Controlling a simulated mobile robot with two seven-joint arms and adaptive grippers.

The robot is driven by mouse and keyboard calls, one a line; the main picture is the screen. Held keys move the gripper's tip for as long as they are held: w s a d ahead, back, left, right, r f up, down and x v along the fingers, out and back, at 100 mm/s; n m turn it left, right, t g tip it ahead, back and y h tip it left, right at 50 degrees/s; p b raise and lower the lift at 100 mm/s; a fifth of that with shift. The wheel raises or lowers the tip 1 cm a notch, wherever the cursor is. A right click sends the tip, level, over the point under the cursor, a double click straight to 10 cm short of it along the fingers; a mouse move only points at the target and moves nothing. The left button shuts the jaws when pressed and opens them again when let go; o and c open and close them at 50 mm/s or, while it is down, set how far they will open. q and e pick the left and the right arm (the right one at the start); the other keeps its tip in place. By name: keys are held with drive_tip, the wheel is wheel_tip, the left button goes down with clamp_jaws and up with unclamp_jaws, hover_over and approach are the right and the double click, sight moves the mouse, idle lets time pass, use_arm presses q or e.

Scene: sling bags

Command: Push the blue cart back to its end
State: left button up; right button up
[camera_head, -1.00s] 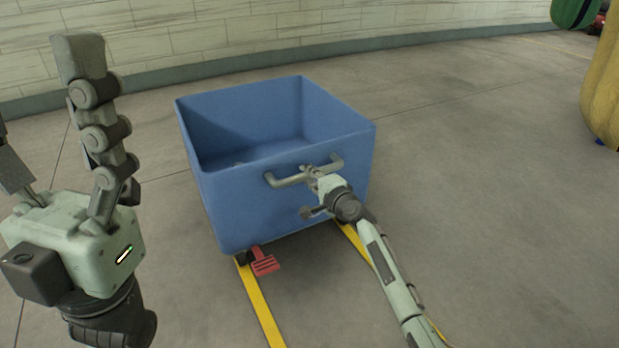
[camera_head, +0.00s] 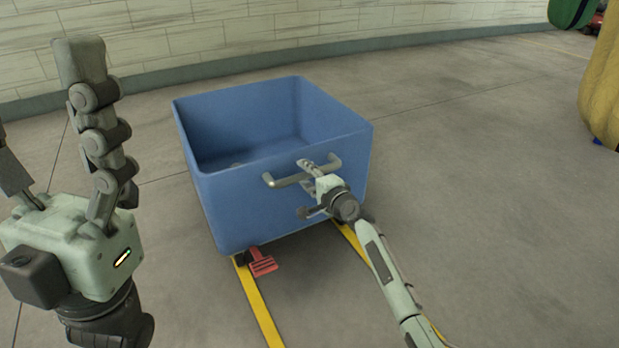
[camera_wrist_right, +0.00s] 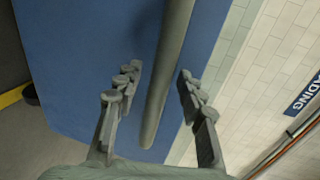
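The blue cart (camera_head: 270,205) is an open box standing on the floor in the middle of the head view. Its grey bar handle (camera_head: 283,181) is on the near side; the handle also runs through the right wrist view (camera_wrist_right: 172,70). My right gripper (camera_head: 305,188) is at the handle. In the right wrist view, its fingers (camera_wrist_right: 158,70) are apart, one on each side of the bar, with gaps visible. My left gripper (camera_head: 40,92) is raised at the left, away from the cart, with its fingers spread and nothing between them; one finger is partly cut off.
Two yellow floor lines (camera_head: 258,305) run from the cart toward me. A red pedal (camera_head: 262,263) is low on its near side. A pale block wall (camera_head: 250,30) stands behind. A yellow object (camera_head: 604,95) is at the far right. Floor right of the cart is clear.

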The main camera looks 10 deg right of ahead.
drive_tip(key=v, duration=1.2)
